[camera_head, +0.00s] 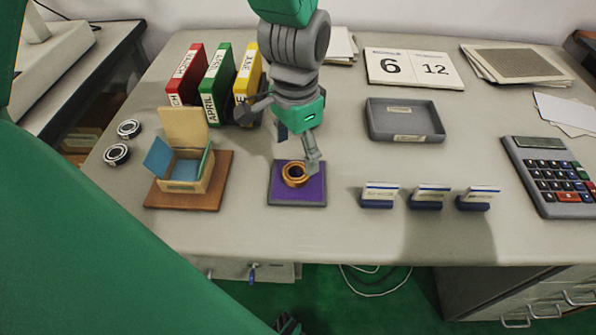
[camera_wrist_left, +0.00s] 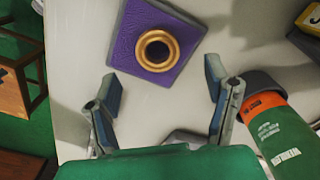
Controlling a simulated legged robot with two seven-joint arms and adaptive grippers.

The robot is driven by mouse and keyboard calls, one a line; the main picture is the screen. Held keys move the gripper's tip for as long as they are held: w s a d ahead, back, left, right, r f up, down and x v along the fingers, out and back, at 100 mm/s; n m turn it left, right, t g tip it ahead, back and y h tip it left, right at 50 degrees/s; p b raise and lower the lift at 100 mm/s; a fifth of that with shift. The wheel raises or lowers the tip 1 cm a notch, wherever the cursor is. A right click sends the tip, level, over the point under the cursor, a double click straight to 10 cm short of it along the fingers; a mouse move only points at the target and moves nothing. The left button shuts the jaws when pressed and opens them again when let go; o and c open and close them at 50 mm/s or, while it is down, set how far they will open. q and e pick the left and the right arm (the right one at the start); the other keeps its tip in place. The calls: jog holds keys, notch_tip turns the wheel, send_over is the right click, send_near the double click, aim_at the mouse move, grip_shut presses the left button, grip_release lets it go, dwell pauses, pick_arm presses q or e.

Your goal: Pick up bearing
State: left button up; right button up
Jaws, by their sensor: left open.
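A gold-coloured bearing ring (camera_head: 295,174) lies flat on a small purple pad (camera_head: 312,195) with a grey rim, near the table's front. It also shows in the left wrist view (camera_wrist_left: 156,50), with a dark hole in its middle. My left gripper (camera_head: 298,148) is open and empty, just above and behind the ring. In the left wrist view its two fingers (camera_wrist_left: 162,76) stand wide apart, with the ring ahead of the gap. Two silver bearing rings (camera_head: 129,129) (camera_head: 116,154) lie at the table's left side.
An open box (camera_head: 200,180) on a wooden board stands left of the pad. Red, green and yellow binders (camera_head: 214,86) stand behind. Several small labelled holders (camera_head: 427,197) stand to the right. A grey tray (camera_head: 404,121) and a calculator (camera_head: 550,175) lie farther right.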

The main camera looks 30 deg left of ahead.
aim_at(295, 172)
pick_arm(q)
jog(key=f, duration=0.1)
jog(key=f+b, duration=0.1)
jog(key=f, duration=0.2)
jog(key=shift+s+f+b, duration=0.35)
jog(key=shift+b, duration=0.05)
jog(key=shift+f, duration=0.45)
jog(key=shift+r, duration=0.1)
jog(key=shift+c, duration=1.2)
jog(key=c, duration=1.2)
notch_tip(295, 172, up, 10)
jog(key=p, duration=0.3)
jog(key=shift+c, duration=0.2)
jog(key=f+n, duration=0.1)
jog(key=f, duration=0.1)
jog(key=f+n, duration=0.1)
jog(key=f, duration=0.2)
jog(key=w+f+n, duration=0.1)
jog(key=f+n, duration=0.1)
jog(key=f, duration=0.1)
jog(key=shift+d+f, duration=0.25)
jog(key=shift+d, duration=0.15)
